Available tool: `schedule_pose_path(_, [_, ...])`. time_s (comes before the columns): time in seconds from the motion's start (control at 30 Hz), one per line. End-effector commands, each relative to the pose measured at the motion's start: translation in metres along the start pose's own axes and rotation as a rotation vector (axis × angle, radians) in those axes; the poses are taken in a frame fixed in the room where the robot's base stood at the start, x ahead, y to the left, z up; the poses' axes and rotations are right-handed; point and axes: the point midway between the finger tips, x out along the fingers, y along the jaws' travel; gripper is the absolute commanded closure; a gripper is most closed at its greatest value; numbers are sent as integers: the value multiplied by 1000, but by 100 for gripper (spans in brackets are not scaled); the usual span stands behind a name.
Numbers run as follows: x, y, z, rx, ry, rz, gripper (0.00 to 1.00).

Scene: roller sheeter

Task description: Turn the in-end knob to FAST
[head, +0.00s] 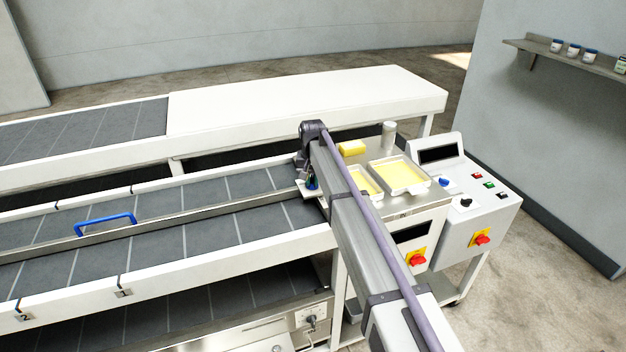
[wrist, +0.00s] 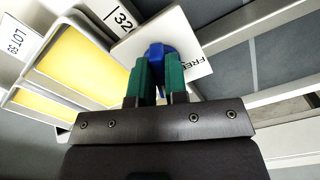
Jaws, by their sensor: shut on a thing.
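My gripper (head: 311,183) is at the near corner of the work table, at the right end of the roller conveyor (head: 206,192). In the wrist view its green fingers (wrist: 160,75) are shut on a blue knob (wrist: 157,50). The knob stands on a white plate (wrist: 128,48). A label (wrist: 198,68) beside the knob begins "FREE"; the rest is covered by the finger. No FAST mark is readable. In the head view my arm and gripper hide most of this knob.
Two trays of yellow stuff (head: 399,174) lie right of my gripper, with a yellow block (head: 351,148) behind. A blue handle (head: 106,221) is on the conveyor.

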Motion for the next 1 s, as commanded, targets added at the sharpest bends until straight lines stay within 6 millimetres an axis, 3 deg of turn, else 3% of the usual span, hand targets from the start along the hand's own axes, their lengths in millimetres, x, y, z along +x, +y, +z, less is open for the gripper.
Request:
schedule_pose_path(0.5, [0, -3, -1, 338, 0, 0, 100])
schedule_pose_path(1.0, [0, -4, -1, 395, 0, 0, 100])
